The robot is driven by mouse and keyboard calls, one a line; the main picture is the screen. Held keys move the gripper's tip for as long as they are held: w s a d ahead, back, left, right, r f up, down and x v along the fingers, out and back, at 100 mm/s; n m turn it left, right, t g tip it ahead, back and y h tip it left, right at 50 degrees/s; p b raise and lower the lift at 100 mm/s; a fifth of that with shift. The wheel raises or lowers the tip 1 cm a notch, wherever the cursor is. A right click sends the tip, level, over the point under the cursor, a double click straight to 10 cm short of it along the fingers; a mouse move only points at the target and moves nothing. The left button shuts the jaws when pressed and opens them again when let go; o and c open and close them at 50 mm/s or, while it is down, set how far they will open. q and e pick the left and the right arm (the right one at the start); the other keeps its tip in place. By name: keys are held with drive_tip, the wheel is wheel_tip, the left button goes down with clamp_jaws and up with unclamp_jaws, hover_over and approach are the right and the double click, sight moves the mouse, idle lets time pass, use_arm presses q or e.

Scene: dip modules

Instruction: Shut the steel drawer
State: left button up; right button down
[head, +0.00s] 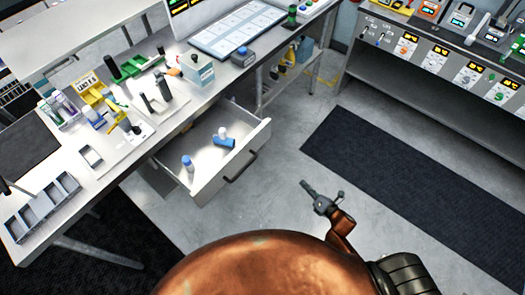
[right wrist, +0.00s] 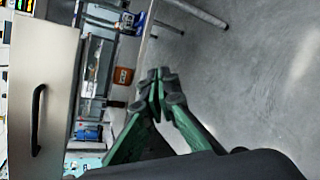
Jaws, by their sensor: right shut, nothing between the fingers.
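The steel drawer (head: 241,176) stands pulled out from under the workbench in the head view, with a dark bar handle (head: 241,166) on its front. Inside lie a blue-capped bottle (head: 188,164) and a blue item with a white top (head: 223,140). In the right wrist view the drawer front (right wrist: 55,75) and its handle (right wrist: 37,120) are at the left. My right gripper (head: 304,184) is shut and empty, to the right of the drawer and apart from it. Its fingertips (right wrist: 158,74) show in the right wrist view, pointing past the drawer. My left gripper is not in view.
The workbench (head: 110,190) above the drawer carries tools, bottles and a grey divided tray (head: 42,208). A second bench (head: 430,100) with instruments stands at the back right. A dark mat (head: 420,185) lies on the floor. Open grey floor lies between drawer and mat.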

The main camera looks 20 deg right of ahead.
drive_tip(key=w+a+r+n+t+y+b, duration=0.1)
drive_tip(key=a+r+n+y, duration=0.1)
drive_tip(key=a+r+n, duration=0.3)
drive_tip(key=w+a+r+n+y, duration=0.1)
drive_tip(key=w+r+n+y, duration=0.1)
drive_tip(key=r+n, duration=0.3)
drive_tip(key=n+y, duration=0.2)
drive_tip(key=n, duration=0.3)
approach(254, 146)
drive_tip(key=shift+m, duration=0.3)
drive_tip(key=x, duration=0.6)
drive_tip(key=shift+w+a, duration=0.15)
drive_tip(key=shift+w, duration=0.25)
